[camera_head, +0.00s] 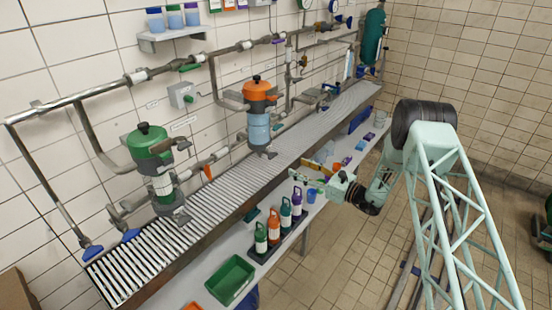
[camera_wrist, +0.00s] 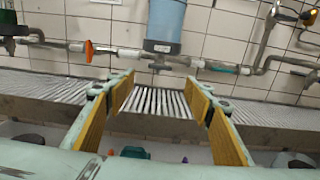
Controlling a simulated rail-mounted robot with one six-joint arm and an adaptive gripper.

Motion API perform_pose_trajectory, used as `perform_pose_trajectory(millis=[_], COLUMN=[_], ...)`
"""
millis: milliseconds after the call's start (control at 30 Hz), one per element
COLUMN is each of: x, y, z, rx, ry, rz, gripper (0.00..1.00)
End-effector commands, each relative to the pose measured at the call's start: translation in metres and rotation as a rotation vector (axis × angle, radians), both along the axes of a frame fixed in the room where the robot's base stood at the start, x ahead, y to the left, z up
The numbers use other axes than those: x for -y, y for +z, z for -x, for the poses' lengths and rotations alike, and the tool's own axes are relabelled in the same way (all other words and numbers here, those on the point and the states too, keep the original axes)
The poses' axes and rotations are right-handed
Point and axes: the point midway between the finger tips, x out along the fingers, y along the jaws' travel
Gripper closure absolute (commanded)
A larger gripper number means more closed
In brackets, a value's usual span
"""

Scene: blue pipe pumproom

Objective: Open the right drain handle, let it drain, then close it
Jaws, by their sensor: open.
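The right filter unit has an orange lid (camera_head: 259,90) and a blue body (camera_head: 258,128); its body also shows in the wrist view (camera_wrist: 165,22). A pipe runs below it. An orange handle (camera_wrist: 88,52) stands upright on that pipe to the left, and it shows in the head view (camera_head: 208,171). A green handle (camera_wrist: 222,69) lies along the pipe to the right. I cannot tell which one is the right drain handle. My gripper (camera_head: 303,181) is open and empty, in front of the grated trough and apart from both handles; its yellow-padded fingers (camera_wrist: 160,95) frame the grating.
The grated trough (camera_head: 140,268) runs along the wall. Below it, a bench holds several bottles (camera_head: 274,228) and a green tray (camera_head: 230,280). A green-lidded filter unit (camera_head: 150,142) stands at the left. Floor to the right is partly clear.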

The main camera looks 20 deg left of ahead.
Motion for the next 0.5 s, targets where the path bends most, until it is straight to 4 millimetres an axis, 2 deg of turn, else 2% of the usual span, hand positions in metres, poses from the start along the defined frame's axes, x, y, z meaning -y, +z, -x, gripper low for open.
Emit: perform_pose_trajectory(millis=[267,500], x=[-0.012,-0.037], y=[0.0,0.0], z=[-0.003,-0.01], rx=[0.001,0.002], ry=[0.001,0.002], rz=[0.0,0.001], gripper=[0.52,0.52])
